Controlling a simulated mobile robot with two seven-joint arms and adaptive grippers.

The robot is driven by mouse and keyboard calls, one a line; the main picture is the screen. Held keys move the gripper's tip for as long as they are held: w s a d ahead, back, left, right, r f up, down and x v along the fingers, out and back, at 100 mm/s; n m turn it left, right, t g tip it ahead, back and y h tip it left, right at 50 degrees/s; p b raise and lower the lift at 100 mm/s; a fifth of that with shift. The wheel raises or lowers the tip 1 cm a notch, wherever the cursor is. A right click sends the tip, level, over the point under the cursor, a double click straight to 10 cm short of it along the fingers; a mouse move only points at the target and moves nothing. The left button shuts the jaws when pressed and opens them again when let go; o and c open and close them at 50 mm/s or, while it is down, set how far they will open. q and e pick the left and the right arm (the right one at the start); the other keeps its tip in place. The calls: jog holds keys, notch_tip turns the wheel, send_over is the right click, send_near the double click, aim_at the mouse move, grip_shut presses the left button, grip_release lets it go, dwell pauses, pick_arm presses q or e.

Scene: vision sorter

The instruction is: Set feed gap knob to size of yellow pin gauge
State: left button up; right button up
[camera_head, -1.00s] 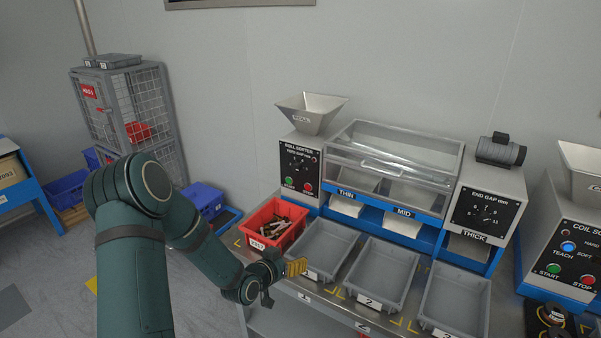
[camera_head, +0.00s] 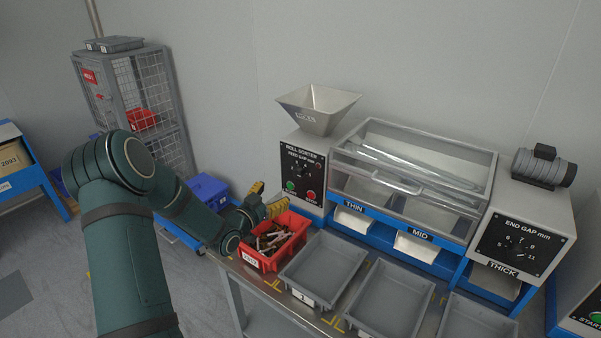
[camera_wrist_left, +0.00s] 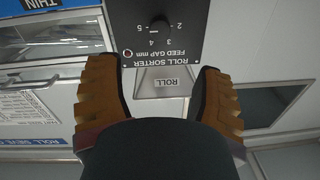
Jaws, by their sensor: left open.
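The feed gap knob (camera_wrist_left: 160,25) is a small dark knob on the black roll sorter panel, with numbers 2 to 5 around it, upside down in the left wrist view. The panel (camera_head: 303,171) also shows in the head view, with a green and a red button below the dial. My left gripper (camera_head: 268,200) is open and empty, left of the panel and above the red bin's back left side. In the left wrist view its two fingers (camera_wrist_left: 158,100) stand apart, with the panel beyond them. No yellow pin gauge can be made out. My right gripper is not in view.
A red bin (camera_head: 262,262) of loose parts stands below my left gripper. Grey trays (camera_head: 325,270) line the bench front. A metal hopper (camera_head: 318,108) stands on the sorter. A clear-lidded unit (camera_head: 415,165) lies to the right, then the end gap panel (camera_head: 521,244).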

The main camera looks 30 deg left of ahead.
aim_at(297, 174)
pick_arm(q)
jog(key=w, duration=0.4)
jog(key=w+b, duration=0.1)
jog(key=w, duration=0.7)
jog(key=shift+w+d, duration=0.25)
jog(key=shift+w, duration=0.05)
grip_shut()
